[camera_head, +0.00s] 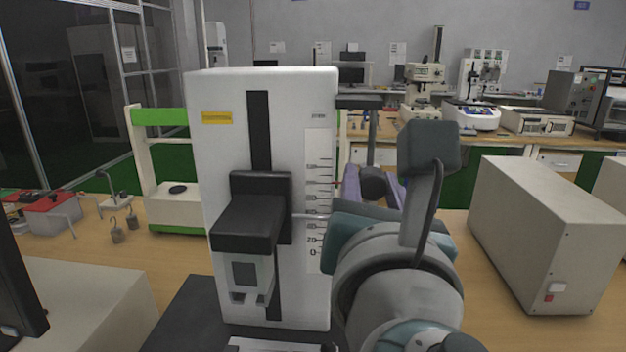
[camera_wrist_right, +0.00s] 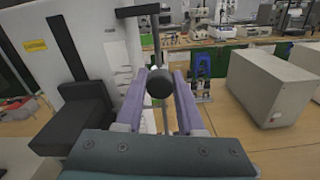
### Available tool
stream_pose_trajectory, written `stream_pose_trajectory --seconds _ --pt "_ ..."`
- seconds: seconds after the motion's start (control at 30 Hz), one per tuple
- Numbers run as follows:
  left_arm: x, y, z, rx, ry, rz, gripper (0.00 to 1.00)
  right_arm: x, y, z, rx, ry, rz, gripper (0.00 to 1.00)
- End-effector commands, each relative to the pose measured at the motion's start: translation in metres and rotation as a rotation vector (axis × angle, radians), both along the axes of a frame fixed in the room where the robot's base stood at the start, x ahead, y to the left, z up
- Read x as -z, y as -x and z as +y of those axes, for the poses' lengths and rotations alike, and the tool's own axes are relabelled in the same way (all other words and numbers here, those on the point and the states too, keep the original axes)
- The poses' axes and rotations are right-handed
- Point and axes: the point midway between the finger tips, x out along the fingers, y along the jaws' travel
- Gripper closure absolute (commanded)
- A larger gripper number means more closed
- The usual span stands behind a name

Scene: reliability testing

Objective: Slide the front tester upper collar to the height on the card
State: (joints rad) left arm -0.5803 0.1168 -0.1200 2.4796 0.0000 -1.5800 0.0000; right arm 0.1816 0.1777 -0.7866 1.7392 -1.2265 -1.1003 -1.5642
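The front tester (camera_head: 225,120) is a tall white column with a numbered scale (camera_head: 318,150) at its right edge. A black carriage (camera_head: 250,215) with a grey jaw below stands out from its front. At its right, a rod hangs from a black bracket (camera_head: 358,102). A round black knob (camera_head: 374,182) at the rod appears to be the upper collar's; a thin red pointer crosses the scale near its height. My right gripper (camera_wrist_right: 161,88) has its purple fingers on both sides of this knob (camera_wrist_right: 160,83); whether they press on it is unclear. My left gripper is not in view.
A beige box (camera_head: 540,235) stands on the bench to the right. A green-and-white frame (camera_head: 160,116) and hanging weights (camera_head: 117,235) stand at the left. A white sheet (camera_head: 270,345) shows partly at the bottom edge; its writing is unreadable.

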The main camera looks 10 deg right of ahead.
Motion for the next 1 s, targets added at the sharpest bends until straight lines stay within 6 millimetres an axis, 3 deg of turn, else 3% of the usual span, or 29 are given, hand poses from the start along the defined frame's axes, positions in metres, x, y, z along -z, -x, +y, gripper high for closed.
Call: stream_pose_trajectory --seconds 0.07,0.3,1.0 --pt "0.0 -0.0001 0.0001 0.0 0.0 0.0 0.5 0.0001 0.0001 0.0 0.0 0.0 0.0 0.73" --pt "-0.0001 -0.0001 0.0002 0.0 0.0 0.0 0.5 0.0 0.0002 0.0001 0.0 0.0 0.0 1.0" --pt "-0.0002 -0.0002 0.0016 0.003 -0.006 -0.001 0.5 -0.0001 0.0002 0.0003 0.0 0.0 0.0 1.0"
